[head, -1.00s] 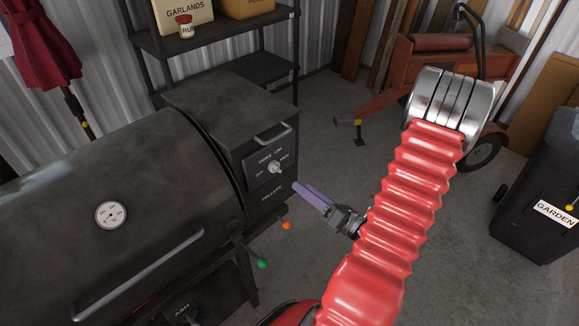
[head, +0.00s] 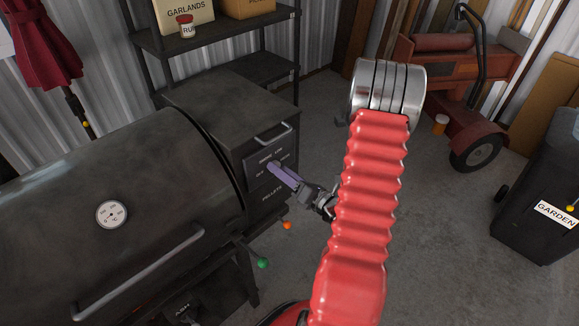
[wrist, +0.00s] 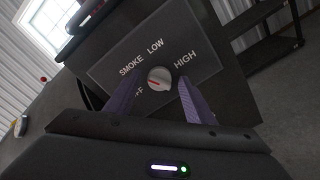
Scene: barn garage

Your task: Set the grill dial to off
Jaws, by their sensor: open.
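The grill dial (wrist: 159,78) is a round pale knob with a red mark, on a dark label plate (wrist: 210,48) on the grill's side box. The plate reads SMOKE, LOW and HIGH, and the OFF label (wrist: 139,92) is partly covered by a finger. The red mark lies on the knob's left part; its exact setting is hard to tell. My gripper (wrist: 159,88) is open, with its purple fingers on either side of the dial in the picture; contact cannot be told. In the head view, my gripper (head: 273,170) hides the dial.
The black grill (head: 160,170) with its lid handle (head: 140,275) fills the left. A handle (head: 273,134) sits above the dial plate. A shelf (head: 215,35) stands behind. A red machine (head: 455,85) and a garden bin (head: 545,190) stand right, with floor between.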

